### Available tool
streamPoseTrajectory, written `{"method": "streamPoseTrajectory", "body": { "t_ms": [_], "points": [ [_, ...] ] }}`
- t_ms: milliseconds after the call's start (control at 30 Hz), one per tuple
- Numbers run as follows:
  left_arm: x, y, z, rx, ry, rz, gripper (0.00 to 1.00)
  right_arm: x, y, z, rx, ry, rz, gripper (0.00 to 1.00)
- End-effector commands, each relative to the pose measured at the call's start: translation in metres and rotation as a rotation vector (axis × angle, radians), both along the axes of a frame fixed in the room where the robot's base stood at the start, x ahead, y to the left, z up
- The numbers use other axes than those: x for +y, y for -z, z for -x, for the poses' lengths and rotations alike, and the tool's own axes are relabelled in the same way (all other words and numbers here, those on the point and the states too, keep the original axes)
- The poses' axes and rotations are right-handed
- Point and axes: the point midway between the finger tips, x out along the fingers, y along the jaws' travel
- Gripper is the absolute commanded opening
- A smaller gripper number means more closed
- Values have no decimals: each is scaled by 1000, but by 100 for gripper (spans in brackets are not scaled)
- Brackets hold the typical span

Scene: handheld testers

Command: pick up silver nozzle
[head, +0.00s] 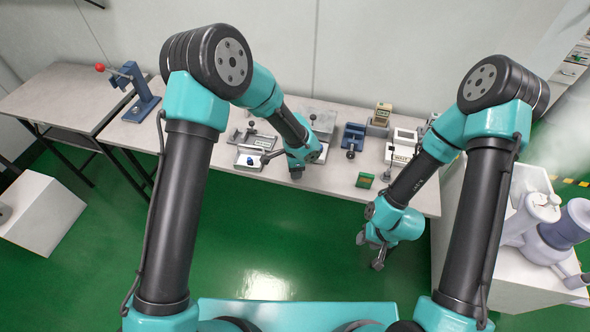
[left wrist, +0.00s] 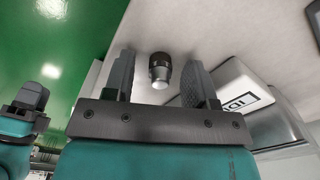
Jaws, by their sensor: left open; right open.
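The silver nozzle (left wrist: 160,72) shows in the left wrist view as a small dark grey and silver cylinder, lying between the two fingers of my left gripper with gaps on both sides. My left gripper (left wrist: 160,75) is open, with its fingers around the nozzle but not visibly touching it. In the head view my left gripper (head: 297,172) is low over the front part of the table, and the nozzle is not distinguishable there. My right gripper (head: 371,252) hangs in front of the table over the green floor, open and away from the nozzle.
The table (head: 325,189) carries several devices at the back. A green block (head: 364,180) lies near the front edge, and a blue device (head: 353,138) stands behind it. A white labelled box (left wrist: 238,90) is close to the right finger in the left wrist view.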

Motion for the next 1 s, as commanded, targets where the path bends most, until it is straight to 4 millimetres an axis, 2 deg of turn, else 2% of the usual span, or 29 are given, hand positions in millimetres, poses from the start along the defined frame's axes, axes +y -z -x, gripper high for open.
{"method": "streamPoseTrajectory", "body": {
  "t_ms": [400,933,1000],
  "points": [
    [0,-1,0,-1,0,0,51,0,0,0,0,0,0,43],
    [0,-1,0,-1,0,0,1,0,0,0,0,0,0,43],
    [0,-1,0,-1,0,0,0,0,0,0,0,0,0,43]
  ]
}}
